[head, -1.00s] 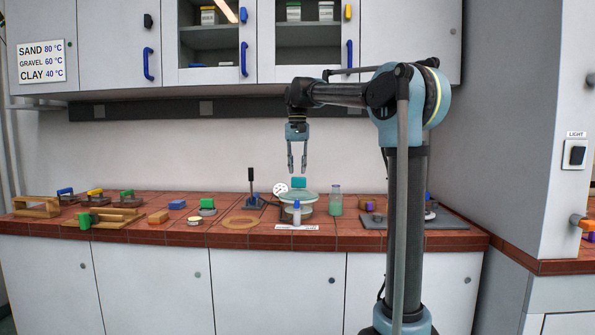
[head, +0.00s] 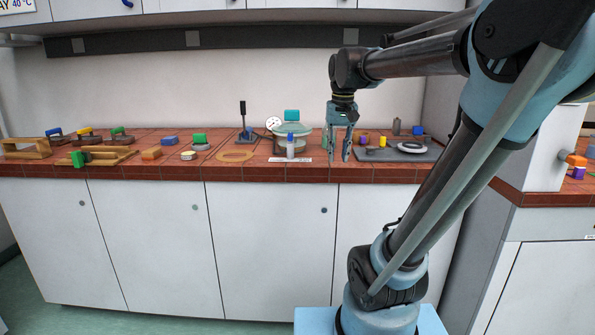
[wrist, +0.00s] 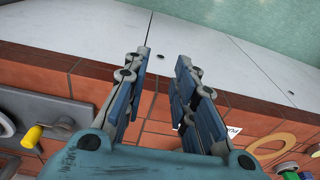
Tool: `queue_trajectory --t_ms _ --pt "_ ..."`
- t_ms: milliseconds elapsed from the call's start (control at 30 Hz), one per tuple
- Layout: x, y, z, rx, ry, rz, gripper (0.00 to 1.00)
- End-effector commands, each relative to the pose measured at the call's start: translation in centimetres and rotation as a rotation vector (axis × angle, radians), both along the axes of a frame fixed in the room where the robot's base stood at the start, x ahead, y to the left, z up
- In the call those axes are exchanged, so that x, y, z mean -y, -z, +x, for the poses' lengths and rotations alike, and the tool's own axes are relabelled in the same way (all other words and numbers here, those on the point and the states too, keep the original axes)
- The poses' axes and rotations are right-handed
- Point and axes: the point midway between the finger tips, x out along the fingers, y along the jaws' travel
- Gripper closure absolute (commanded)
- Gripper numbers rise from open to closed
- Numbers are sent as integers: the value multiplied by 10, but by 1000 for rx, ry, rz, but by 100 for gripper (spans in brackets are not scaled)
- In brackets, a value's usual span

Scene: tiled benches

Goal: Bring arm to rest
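My gripper (head: 338,157) points down at the front edge of the tiled bench (head: 215,172) in the head view, right of the pale green lidded pot (head: 303,140). In the wrist view my gripper (wrist: 163,75) has its two blue-padded fingers apart with nothing between them. Below the fingers are the red tiles (wrist: 147,139) and the white cabinet fronts. The fingers partly cover a green jar (head: 324,141) in the head view.
A grey board (head: 372,156) with a dish and small coloured pieces lies on the right. A wooden ring (head: 235,156), a lever press (head: 243,135) and several handled tools stand on the left. The floor (head: 60,314) before the cabinets is clear.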

Motion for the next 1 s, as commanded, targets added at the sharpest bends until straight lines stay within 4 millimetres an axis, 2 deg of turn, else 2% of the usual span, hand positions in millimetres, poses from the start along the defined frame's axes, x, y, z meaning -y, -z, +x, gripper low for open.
queue_trajectory --t_ms 33,300,600,700,800,1000 --pt "8 14 -14 6 2 -1 75" --pt "38 91 -80 42 -5 -5 75" --pt "59 182 -144 79 -13 -16 75" --pt "62 204 -157 87 -14 -19 75" --pt "64 218 -165 92 -16 -21 75" --pt "65 224 -169 95 -17 -22 75"
